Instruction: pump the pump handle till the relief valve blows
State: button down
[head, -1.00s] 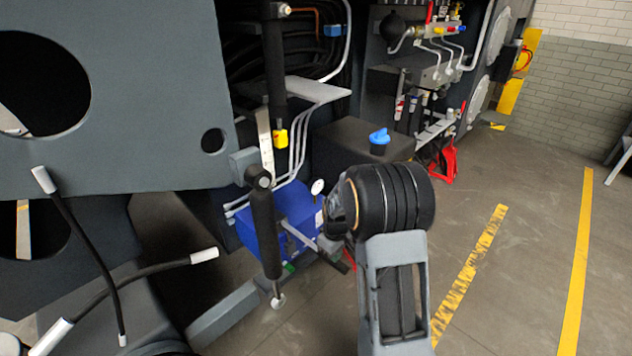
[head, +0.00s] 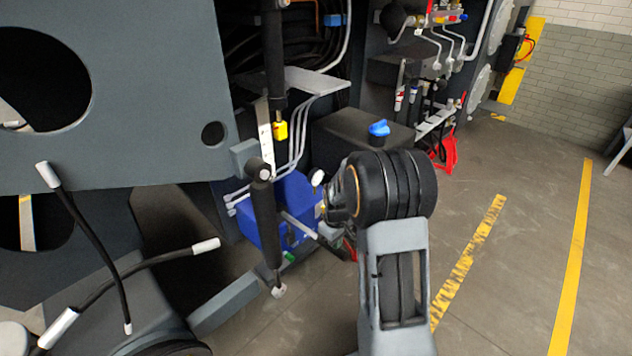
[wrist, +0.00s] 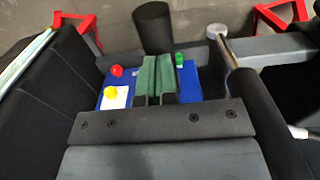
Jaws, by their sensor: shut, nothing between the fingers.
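The pump is a blue box (head: 262,222) low beside the machine, with a small white gauge (head: 318,177) on top. A grey bar with a dark end, seemingly the pump handle (head: 303,226), slants down to the right from it. In the wrist view, my gripper (wrist: 158,62) has its green-padded fingers together and empty, above the blue pump top (wrist: 195,88). A red knob (wrist: 116,71), yellow knob (wrist: 110,92) and green knob (wrist: 179,59) show around the fingers. A black cylinder (wrist: 153,27), possibly the handle's grip, lies just beyond the fingertips. I cannot tell which part is the relief valve.
A black hydraulic cylinder (head: 266,222) hangs left of the pump; its rod (wrist: 227,50) shows at right in the wrist view. A dark box with a blue cap (head: 379,128) stands behind. Red stands (wrist: 75,27) are beyond. Open floor (head: 500,270) lies to the right.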

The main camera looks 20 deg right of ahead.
jog(key=shift+f+b, duration=2.45)
jog(key=shift+f, duration=1.3)
jog(key=r+p, duration=0.6)
jog(key=r, duration=0.1)
jog(key=r+p, duration=0.3)
jog(key=r, duration=0.1)
jog(key=shift+w+a+r, duration=0.15)
jog(key=shift+w+r, duration=0.1)
jog(key=shift+w, duration=0.05)
notch_tip(320, 180, up, 14)
jog(key=s+a+r+m+t+p, duration=0.1)
jog(key=s+a+r, duration=0.3)
jog(key=s, duration=0.4)
jog(key=s+a+r+m+t+p, duration=0.2)
jog(key=s+a+r+m+p, duration=0.1)
jog(key=s, duration=0.5)
jog(key=shift+s+a+r+m+t+p, duration=0.3)
jog(key=shift+a+r+p, duration=0.35)
jog(key=shift+a, duration=0.6)
